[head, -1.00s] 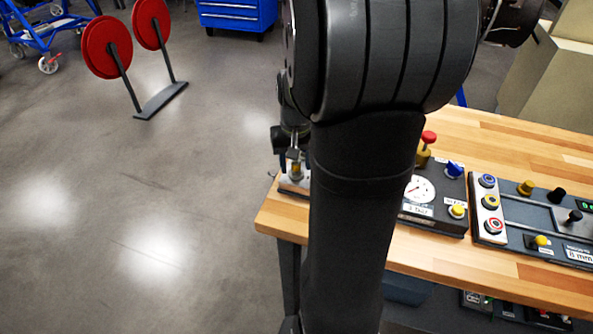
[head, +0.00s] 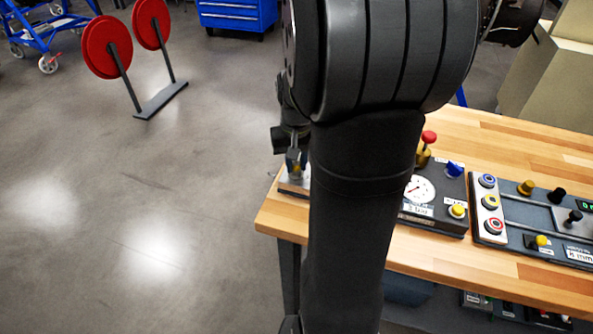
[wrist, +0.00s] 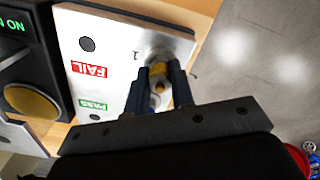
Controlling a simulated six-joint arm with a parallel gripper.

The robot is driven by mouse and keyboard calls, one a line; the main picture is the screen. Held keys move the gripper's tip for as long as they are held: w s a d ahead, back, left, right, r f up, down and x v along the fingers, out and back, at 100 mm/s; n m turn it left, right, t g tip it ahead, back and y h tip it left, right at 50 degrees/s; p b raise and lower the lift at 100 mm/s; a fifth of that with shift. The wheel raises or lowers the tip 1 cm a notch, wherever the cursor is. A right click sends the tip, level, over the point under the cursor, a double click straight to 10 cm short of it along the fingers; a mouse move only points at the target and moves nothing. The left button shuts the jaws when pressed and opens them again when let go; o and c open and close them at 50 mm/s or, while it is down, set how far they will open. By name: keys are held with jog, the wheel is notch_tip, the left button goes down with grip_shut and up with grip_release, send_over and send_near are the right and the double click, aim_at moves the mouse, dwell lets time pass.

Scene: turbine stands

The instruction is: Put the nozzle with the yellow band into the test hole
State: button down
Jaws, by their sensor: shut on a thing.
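My gripper (wrist: 160,82) is shut on the nozzle with the yellow band (wrist: 158,70). The band shows between the two dark fingers in the wrist view. The nozzle is over the end of a white plate (wrist: 115,60) marked FAIL and PASS, beside a printed mark. I cannot tell whether the nozzle's tip is in a hole there; the fingers and nozzle cover that spot. In the head view my gripper (head: 295,160) is at the bench's left end, just above the plate (head: 291,187), which my arm partly hides.
Small dark holes show near FAIL (wrist: 87,44) and PASS (wrist: 95,116). A gauge box (head: 437,200) with knobs stands right of my arm. Farther right is a panel (head: 520,222) with several ringed sockets. The bench top (head: 450,265) is bare in front.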

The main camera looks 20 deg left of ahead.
jog(key=shift+r, duration=0.75)
jog(key=shift+r, duration=2.1)
jog(key=w+d+r+m, duration=0.2)
jog(key=w+d+r, duration=0.35)
jog(key=d, duration=0.45)
jog(key=w+d+r+m, duration=0.3)
jog(key=w+d+r, duration=0.2)
jog(key=w+d, duration=0.3)
jog(key=shift+s+d+f, duration=0.1)
jog(key=shift+d+f, duration=0.1)
jog(key=shift+f, duration=0.6)
jog(key=shift+s+d+f, duration=0.15)
jog(key=shift+d+f, duration=0.05)
jog(key=shift+f, duration=0.55)
jog(key=shift+s+d+f, duration=0.1)
jog(key=shift+d+f, duration=0.1)
jog(key=shift+f, duration=0.6)
jog(key=shift+f, duration=0.45)
jog(key=shift+f, duration=0.4)
jog(key=shift+f, duration=0.55)
